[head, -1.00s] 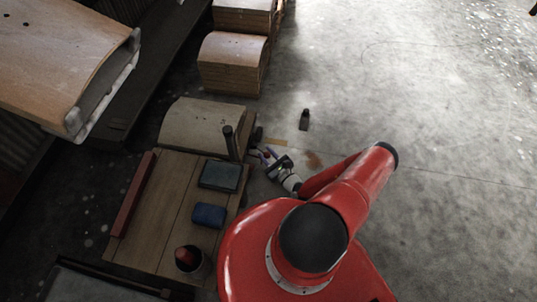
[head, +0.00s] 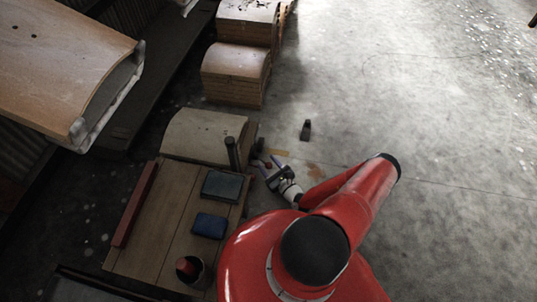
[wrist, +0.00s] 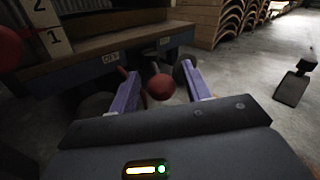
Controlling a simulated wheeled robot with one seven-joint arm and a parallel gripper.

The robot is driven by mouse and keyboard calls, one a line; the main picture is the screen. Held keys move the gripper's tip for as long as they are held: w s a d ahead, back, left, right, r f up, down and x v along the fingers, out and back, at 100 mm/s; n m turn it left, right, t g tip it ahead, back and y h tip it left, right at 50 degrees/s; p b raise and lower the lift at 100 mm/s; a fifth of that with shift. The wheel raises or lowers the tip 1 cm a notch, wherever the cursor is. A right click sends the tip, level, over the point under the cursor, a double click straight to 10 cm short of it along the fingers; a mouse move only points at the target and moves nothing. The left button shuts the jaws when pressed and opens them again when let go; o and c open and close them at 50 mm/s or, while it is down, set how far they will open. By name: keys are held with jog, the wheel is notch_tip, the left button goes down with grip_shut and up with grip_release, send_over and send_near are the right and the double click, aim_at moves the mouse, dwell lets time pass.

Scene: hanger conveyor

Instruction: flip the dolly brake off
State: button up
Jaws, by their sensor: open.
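The dolly is the low wooden-topped platform (head: 148,240) on the left of the head view. Its dark side (wrist: 88,69) with small labels shows in the wrist view. A lever with a round red knob (wrist: 161,87), which looks like the brake, sticks out below the dolly's edge. My gripper (wrist: 160,70) is open, and its two purple fingers stand on either side of the knob. I cannot tell whether either finger touches it. In the head view my gripper (head: 269,163) is low beside the dolly's right edge. The lever's base is hidden.
The dolly carries a curved wooden panel (head: 205,136), a grey-blue box (head: 222,186), a blue block (head: 209,225) and a cup (head: 190,270). Panel stacks (head: 236,75) stand behind. A small dark object (head: 306,130) is on the floor. The floor to the right is mostly clear.

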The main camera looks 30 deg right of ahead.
aim_at(269, 164)
notch_tip(269, 164, up, 20)
jog(key=p, duration=0.4)
jog(key=shift+f, duration=0.25)
jog(key=shift+s, duration=0.1)
